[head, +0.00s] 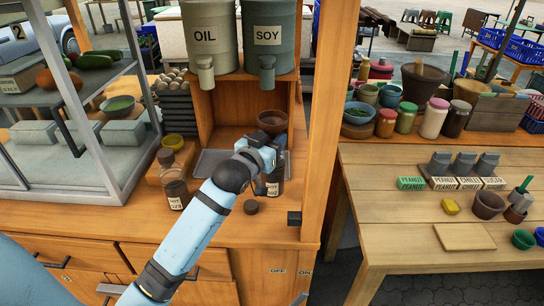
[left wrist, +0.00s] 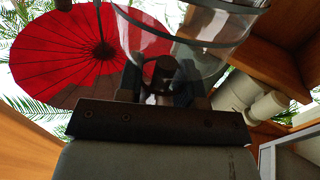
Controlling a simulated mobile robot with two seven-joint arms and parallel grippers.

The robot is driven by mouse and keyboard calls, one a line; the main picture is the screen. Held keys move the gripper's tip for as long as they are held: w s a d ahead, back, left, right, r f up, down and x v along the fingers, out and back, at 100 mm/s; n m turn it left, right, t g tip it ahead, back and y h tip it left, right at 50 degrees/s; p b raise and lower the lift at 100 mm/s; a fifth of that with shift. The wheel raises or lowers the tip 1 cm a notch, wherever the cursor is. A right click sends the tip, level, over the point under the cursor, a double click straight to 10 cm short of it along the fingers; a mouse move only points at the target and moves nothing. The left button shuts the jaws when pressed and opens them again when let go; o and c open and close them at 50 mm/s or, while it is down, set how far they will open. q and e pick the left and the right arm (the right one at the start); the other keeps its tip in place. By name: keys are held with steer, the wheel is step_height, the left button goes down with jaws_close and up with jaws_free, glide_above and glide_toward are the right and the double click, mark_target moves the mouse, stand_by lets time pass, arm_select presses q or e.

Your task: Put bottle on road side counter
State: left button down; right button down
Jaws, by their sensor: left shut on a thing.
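My left gripper (head: 268,160) reaches in from the lower left over the wooden counter (head: 230,225). It is shut on a dark labelled bottle (head: 274,187), which is partly hidden behind the gripper and looks upright. I cannot tell whether its base touches the counter. In the left wrist view a clear glass body (left wrist: 190,35) shows at the top, between and beyond the dark fingers (left wrist: 165,85). A similar bottle (head: 176,194) with a label stands on the counter to the left. My right gripper is not in view.
A small dark round lid (head: 251,206) lies in front of the held bottle. A brown bowl (head: 272,122) sits behind it, below the OIL (head: 208,35) and SOY (head: 268,37) dispensers. A wooden post (head: 330,120) divides the counter from the right table (head: 400,235), which bears several jars and boxes.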

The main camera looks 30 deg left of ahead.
arm_select(q)
steer(key=shift+f, duration=0.6)
step_height(320, 180, down, 3)
steer(key=shift+r+b, duration=0.2)
steer(key=shift+b, duration=0.15)
steer(key=shift+f, duration=0.4)
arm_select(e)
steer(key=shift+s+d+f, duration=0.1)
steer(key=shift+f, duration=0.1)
arm_select(q)
steer(key=shift+f, duration=0.1)
steer(key=c, duration=0.8)
jaws_free()
steer(key=shift+o, duration=0.2)
